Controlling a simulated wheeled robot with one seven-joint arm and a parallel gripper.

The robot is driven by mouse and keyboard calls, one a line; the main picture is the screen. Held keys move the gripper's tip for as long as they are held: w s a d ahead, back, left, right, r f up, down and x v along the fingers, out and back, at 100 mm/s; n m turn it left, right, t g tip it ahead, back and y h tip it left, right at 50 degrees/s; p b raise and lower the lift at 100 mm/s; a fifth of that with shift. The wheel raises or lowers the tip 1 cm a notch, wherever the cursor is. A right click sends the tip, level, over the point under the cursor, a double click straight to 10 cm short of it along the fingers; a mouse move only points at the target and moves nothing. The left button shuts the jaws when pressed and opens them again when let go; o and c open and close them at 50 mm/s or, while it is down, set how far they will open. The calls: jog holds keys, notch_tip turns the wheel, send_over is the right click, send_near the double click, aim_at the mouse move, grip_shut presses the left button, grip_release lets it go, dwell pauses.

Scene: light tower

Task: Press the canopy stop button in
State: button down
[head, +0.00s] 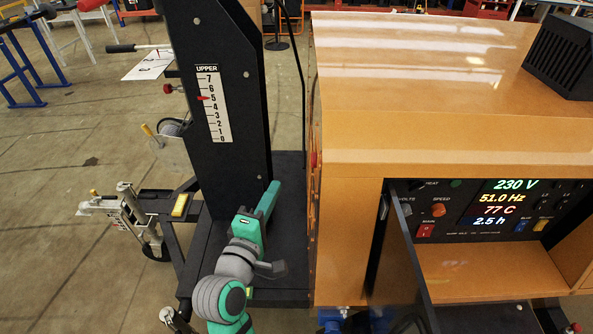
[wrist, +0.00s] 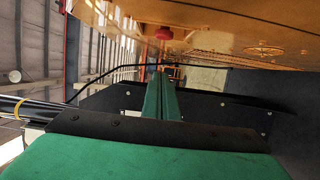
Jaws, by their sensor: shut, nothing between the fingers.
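The canopy stop button is most likely the small red knob (wrist: 164,33) on the orange canopy side (wrist: 215,32), at the top of the wrist view. A sliver of red (head: 314,159) shows on the canopy's left edge in the head view. I cannot tell how far in it sits. My gripper (head: 273,187) is shut and empty, its green fingers in the gap between the black mast and the canopy. In the wrist view the fingertips (wrist: 161,76) are below the red knob and apart from it.
The black mast (head: 225,60) with its numbered scale (head: 214,104) stands left of my gripper. The orange canopy (head: 410,100) is close on the right. An open dark door (head: 405,265) hangs by the lit control panel (head: 485,208). A dark cable (wrist: 100,77) crosses the wrist view.

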jog(key=w+d, duration=0.7)
jog(key=w, duration=0.2)
jog(key=shift+w+a, duration=0.15)
dwell(0.5)
